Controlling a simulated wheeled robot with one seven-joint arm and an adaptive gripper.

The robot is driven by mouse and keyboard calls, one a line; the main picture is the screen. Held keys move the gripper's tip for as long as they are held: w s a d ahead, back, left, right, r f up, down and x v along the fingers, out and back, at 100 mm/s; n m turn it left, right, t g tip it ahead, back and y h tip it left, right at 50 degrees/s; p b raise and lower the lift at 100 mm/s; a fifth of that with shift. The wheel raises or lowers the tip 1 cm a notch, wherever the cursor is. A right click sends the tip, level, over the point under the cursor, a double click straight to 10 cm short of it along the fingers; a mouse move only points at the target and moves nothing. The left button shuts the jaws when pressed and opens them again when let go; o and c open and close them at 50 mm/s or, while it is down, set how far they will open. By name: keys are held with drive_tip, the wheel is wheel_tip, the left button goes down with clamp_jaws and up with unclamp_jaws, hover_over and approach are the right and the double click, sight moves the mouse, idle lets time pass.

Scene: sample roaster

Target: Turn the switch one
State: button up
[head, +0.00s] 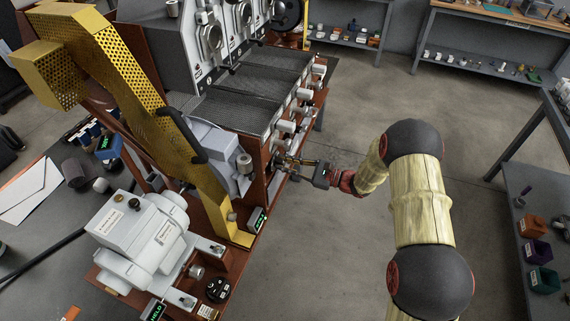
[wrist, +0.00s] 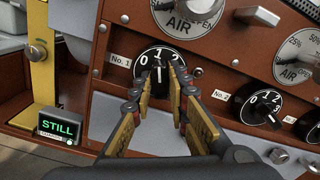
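Switch one is a black round knob (wrist: 158,58) marked 0, 1, 2 and onward, beside a "No. 1" label on the brown panel in the wrist view. Its white pointer line stands about upright, near the 1. My gripper (wrist: 160,82) is at the knob, with one finger on each side of its raised grip. The fingertips hide part of the dial; I cannot tell whether they press on the grip. In the head view my gripper (head: 290,162) reaches the panel edge of the roaster, and the knob itself is too small to make out.
A similar "No. 2" knob (wrist: 262,107) sits to the right, below air gauges (wrist: 188,12). A small display reading STILL (wrist: 60,127) is at the lower left. In the head view a yellow perforated frame (head: 150,120) rises left of my gripper. The floor (head: 320,240) is clear.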

clamp_jaws()
idle(0.3)
drive_tip(key=n+b, duration=0.3)
drive_tip(key=shift+f+n, duration=0.1)
drive_tip(key=shift+n, duration=0.2)
drive_tip(key=shift+n+b, duration=1.85)
drive_tip(key=shift+n, duration=0.75)
drive_tip(key=shift+o, duration=1.8)
unclamp_jaws()
drive_tip(key=shift+o, duration=0.6)
drive_tip(key=shift+d, duration=0.15)
